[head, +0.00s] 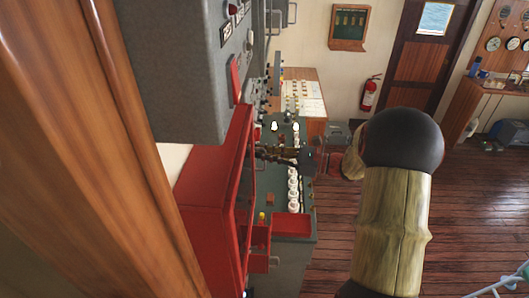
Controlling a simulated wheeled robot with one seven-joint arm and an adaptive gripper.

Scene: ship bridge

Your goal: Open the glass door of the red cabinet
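The red cabinet (208,193) is at the left of centre in the head view, seen steeply from its side. Its front, with the glass door (240,205), faces right and is almost edge-on, so the glass and any gap at the door are hard to see. My arm comes up from the lower right and bends left behind its black joint. My gripper (272,153) points left, close to the upper front of the cabinet. Its fingers are small and dark against the console, so their opening and any contact with the door cannot be told.
A grey electrical box (185,65) hangs above the cabinet. A wooden post (85,150) fills the left edge. A grey-green console (285,262) with white knobs stands beyond the cabinet front. A fire extinguisher (370,93) hangs on the far wall. Wooden floor (470,220) is open at right.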

